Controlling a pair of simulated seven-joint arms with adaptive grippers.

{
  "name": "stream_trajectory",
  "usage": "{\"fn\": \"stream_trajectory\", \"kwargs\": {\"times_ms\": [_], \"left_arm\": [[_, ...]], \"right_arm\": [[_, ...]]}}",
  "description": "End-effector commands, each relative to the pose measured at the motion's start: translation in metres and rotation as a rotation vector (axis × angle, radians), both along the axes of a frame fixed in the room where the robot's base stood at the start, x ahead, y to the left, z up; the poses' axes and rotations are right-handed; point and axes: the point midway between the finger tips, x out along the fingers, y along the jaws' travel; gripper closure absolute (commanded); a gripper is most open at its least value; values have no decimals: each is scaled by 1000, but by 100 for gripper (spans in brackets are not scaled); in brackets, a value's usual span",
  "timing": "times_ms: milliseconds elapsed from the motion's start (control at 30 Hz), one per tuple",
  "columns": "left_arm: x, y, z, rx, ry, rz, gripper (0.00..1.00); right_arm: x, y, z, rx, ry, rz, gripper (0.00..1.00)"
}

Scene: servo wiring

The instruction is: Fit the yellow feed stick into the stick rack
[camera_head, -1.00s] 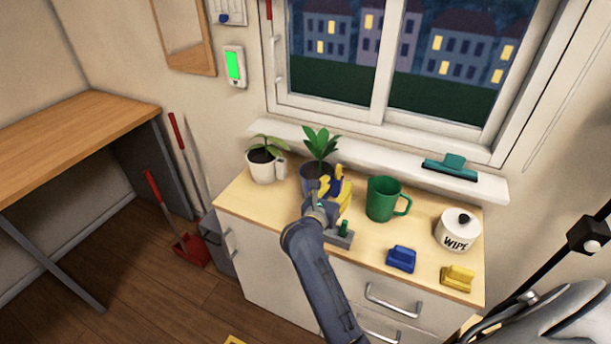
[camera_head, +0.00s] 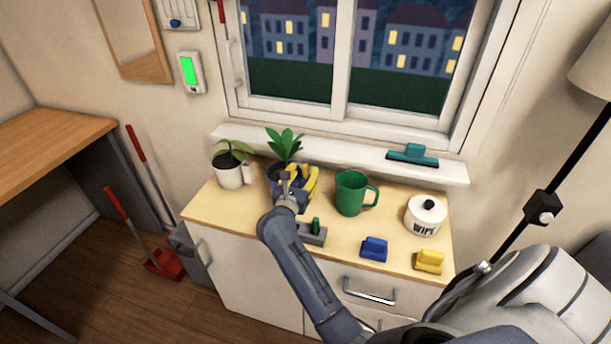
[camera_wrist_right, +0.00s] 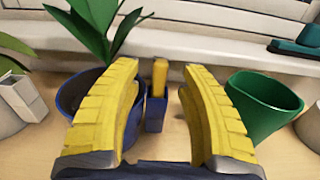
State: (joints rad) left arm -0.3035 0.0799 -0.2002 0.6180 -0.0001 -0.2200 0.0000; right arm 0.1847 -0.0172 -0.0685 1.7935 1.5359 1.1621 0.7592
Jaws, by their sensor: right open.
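The yellow feed stick (camera_wrist_right: 160,76) stands upright in a narrow blue holder (camera_wrist_right: 156,113) beside the blue plant pot (camera_wrist_right: 75,100). My right gripper (camera_wrist_right: 159,92) is open and empty. Its yellow fingers show on either side of the stick, which appears beyond them, apart from both. In the head view my right gripper (camera_head: 303,181) is in front of the blue pot (camera_head: 277,171) and hides the stick. A grey block (camera_head: 312,238) with a green upright piece (camera_head: 316,225), apparently the stick rack, is partly behind my right arm. My left gripper is not in view.
A green jug (camera_head: 350,194) stands right of the gripper and a white potted plant (camera_head: 229,175) left. A WIPE tub (camera_head: 425,217), a blue block (camera_head: 374,249) and a yellow block (camera_head: 429,261) occupy the cabinet's right side. The window sill (camera_head: 330,155) runs behind.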

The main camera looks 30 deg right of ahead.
Motion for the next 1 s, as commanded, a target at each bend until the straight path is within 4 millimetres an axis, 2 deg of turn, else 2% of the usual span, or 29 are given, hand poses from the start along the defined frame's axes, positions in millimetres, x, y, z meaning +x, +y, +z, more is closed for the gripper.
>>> {"fn": "stream_trajectory", "kwargs": {"times_ms": [167, 400, 433, 800, 1000], "left_arm": [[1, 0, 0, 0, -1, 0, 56], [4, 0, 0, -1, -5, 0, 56], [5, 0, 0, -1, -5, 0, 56], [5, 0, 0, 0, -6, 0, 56], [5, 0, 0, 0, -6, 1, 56]], "right_arm": [[13, -15, 0, -2, 1, 0, 58], [15, -17, 0, 0, 0, 1, 58], [15, -17, 0, 0, 0, 1, 56], [15, -17, 0, 0, 0, 0, 99], [15, -17, 0, 0, 0, 0, 100]]}}
